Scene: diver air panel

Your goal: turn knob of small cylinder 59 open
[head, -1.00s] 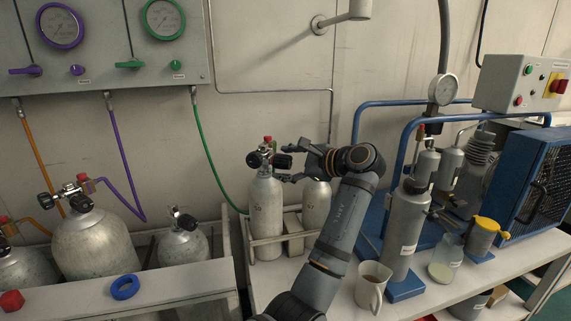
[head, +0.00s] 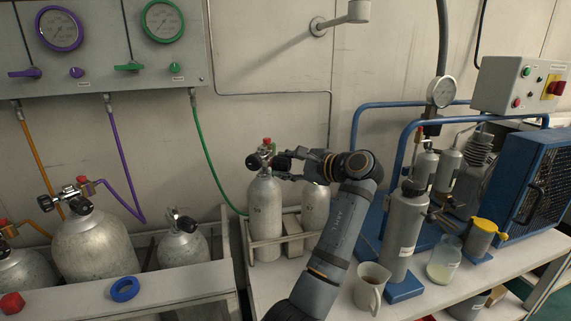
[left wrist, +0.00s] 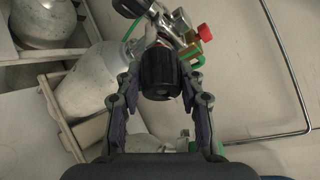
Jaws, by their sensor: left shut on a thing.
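A small grey cylinder (head: 265,208) stands upright in a rack on the bench in the head view; its number is too small to read surely. On its valve is a black knob (head: 281,162) that points right. My left gripper (head: 291,165) reaches in from the right and is shut on this knob. In the left wrist view the knob (left wrist: 159,76) sits between the two fingers of the left gripper (left wrist: 160,88), with the cylinder's body (left wrist: 92,80) behind to the left. My right gripper is not in view.
A second small cylinder (head: 315,205) stands close on the right in the rack (head: 254,241), partly behind my arm. A white jug (head: 370,287) and a tall grey cylinder (head: 404,235) stand right of my forearm. A green hose (head: 205,160) hangs behind on the left.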

